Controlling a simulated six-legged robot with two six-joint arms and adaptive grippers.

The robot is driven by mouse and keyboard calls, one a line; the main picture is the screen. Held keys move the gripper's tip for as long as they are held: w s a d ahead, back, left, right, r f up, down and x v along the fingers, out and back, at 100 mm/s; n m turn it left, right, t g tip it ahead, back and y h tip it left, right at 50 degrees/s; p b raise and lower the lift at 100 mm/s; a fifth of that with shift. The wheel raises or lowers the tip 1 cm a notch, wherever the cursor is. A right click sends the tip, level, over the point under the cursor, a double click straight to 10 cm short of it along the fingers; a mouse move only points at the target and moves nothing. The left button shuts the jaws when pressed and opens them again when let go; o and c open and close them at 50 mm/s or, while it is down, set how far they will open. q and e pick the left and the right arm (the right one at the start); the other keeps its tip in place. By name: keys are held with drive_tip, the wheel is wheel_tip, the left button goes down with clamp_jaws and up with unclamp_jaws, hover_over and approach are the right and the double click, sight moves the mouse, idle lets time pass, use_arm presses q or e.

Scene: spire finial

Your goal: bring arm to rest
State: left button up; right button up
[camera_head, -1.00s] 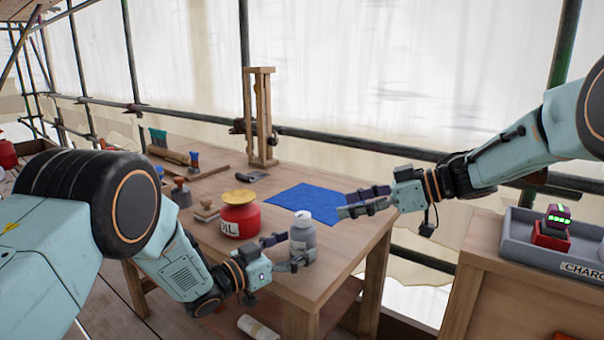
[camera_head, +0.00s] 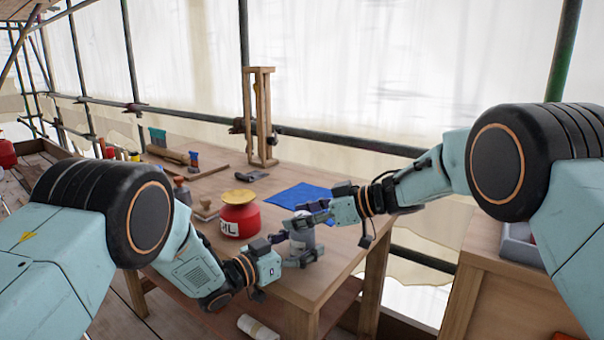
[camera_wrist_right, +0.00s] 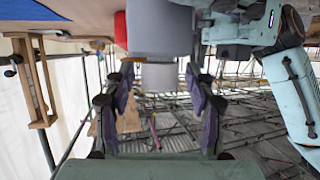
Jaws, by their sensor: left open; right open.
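A grey bottle (camera_head: 302,239) stands at the near right part of the wooden workbench. My left gripper (camera_head: 292,250) is open low beside it, with its fingers on either side of the bottle's lower body. My right gripper (camera_head: 306,218) is open at the bottle's top. In the right wrist view the bottle (camera_wrist_right: 160,30) appears upside down, its pale cap (camera_wrist_right: 158,76) between the spread fingers of my right gripper (camera_wrist_right: 160,95). Whether any finger touches the bottle is unclear. My left gripper also shows at the upper right there (camera_wrist_right: 240,30).
A red oil can (camera_head: 240,220) with a yellow top stands left of the bottle. A blue cloth (camera_head: 295,195) lies behind it. A wooden frame (camera_head: 262,120) stands at the back. A grey tray (camera_head: 518,246) on the right cabinet is mostly hidden by my right arm.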

drive_tip(key=shift+s+d+r+m+t+h, duration=0.1)
drive_tip(key=shift+m+t+h, duration=0.1)
drive_tip(key=shift+m+t, duration=0.25)
drive_tip(key=shift+r+m+t+h, duration=0.1)
drive_tip(key=shift+m+t+h, duration=0.1)
drive_tip(key=shift+m+t, duration=0.25)
drive_tip(key=shift+f+m+t+h, duration=0.15)
drive_tip(key=shift+m+t+h, duration=0.45)
drive_tip(key=shift+m+t, duration=0.1)
drive_tip(key=shift+v, duration=2.4)
drive_tip(key=shift+d, duration=0.15)
